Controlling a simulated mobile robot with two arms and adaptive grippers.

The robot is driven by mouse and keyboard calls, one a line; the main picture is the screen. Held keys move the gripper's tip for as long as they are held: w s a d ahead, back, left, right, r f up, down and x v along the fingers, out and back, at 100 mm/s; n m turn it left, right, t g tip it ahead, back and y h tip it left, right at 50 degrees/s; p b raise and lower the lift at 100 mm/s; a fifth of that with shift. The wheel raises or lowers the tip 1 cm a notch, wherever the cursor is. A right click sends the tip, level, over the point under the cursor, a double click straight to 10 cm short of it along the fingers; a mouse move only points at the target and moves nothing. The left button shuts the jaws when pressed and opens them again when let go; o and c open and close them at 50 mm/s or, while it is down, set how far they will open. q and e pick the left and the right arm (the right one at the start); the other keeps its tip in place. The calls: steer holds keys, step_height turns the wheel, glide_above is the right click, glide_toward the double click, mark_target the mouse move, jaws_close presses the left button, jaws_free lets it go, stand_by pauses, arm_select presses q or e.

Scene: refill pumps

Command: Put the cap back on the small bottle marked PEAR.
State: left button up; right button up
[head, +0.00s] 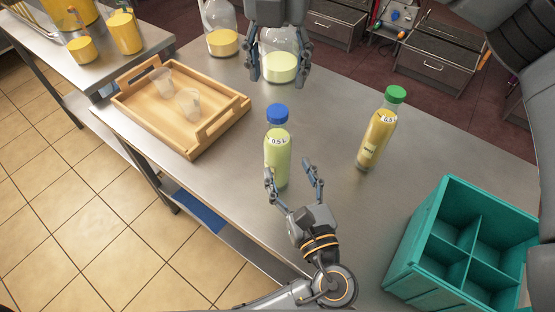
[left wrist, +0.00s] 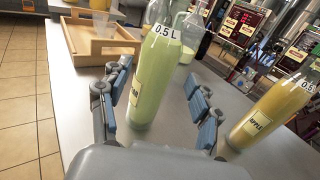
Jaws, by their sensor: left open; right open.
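The small PEAR bottle (head: 277,158) stands upright on the steel table and holds pale green liquid. A blue cap (head: 277,113) sits at its top; I cannot tell how tightly. In the left wrist view, the PEAR bottle (left wrist: 156,80) shows its label, but its top is cut off. My left gripper (head: 293,169) is open, low at the near side of the bottle. Its fingers (left wrist: 160,103) are spread, with the bottle just beyond and between them. My right gripper (head: 279,76) is open and empty, farther back behind the cap, in front of a large bottle.
A small APPLE bottle (head: 377,137) with a green cap stands to the right. A teal divided crate (head: 416,240) is at the near right. A wooden tray (head: 195,145) with two clear cups is at the left. Two large bottles (head: 222,43) (head: 281,72) stand at the back.

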arm_select(q)
steer(key=x, duration=1.2)
steer(key=shift+f, duration=0.1)
jaws_close()
stand_by(0.4)
